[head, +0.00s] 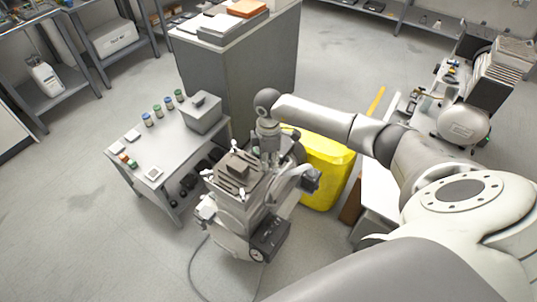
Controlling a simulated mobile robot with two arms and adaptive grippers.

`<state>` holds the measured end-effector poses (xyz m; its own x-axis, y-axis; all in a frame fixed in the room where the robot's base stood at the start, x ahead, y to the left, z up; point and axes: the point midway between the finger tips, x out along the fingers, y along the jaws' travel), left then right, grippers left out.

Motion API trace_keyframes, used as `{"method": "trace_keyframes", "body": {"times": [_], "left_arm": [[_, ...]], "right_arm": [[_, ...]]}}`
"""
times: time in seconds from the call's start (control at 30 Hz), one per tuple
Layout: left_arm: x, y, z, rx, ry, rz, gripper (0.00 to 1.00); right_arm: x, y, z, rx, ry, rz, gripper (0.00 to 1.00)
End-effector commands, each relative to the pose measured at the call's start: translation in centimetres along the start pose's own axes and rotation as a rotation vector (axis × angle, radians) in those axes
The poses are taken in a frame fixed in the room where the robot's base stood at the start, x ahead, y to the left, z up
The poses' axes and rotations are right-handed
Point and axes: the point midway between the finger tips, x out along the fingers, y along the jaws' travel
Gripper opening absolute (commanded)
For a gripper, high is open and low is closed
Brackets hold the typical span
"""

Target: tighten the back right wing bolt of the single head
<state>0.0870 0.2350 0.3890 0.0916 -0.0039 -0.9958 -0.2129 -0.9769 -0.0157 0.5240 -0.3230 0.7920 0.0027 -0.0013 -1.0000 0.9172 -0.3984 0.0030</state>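The compressor (236,222) stands on the floor in the middle of the head view, with a dark grey head (237,170) on top. Small light wing bolts show around the head, one at its back (235,145) and one at its front (241,191). My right arm reaches in from the right, and my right gripper (268,162) points down at the head's back right corner. It hides the back right wing bolt, so I cannot tell whether it touches the bolt. Its fingers are too small to read. My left gripper is not in view.
A grey side table (133,136) with several small jars and a grey box (203,112) stands to the left. A yellow bin (330,168) is close on the right. A tall grey cabinet (235,75) stands behind. A cable (192,268) lies on the floor in front.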

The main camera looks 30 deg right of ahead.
Motion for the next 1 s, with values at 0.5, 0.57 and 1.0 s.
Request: {"method": "trace_keyframes", "body": {"times": [0.5,0.57,1.0], "left_arm": [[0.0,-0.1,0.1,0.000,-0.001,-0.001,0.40],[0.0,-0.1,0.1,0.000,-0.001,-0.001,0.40],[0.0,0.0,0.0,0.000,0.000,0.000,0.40]], "right_arm": [[-6.0,0.1,-0.1,-0.002,0.002,0.003,0.19],[-7.3,0.1,0.0,-0.002,0.001,0.003,0.19],[-12.0,0.0,0.0,0.000,0.000,0.000,0.19]]}}
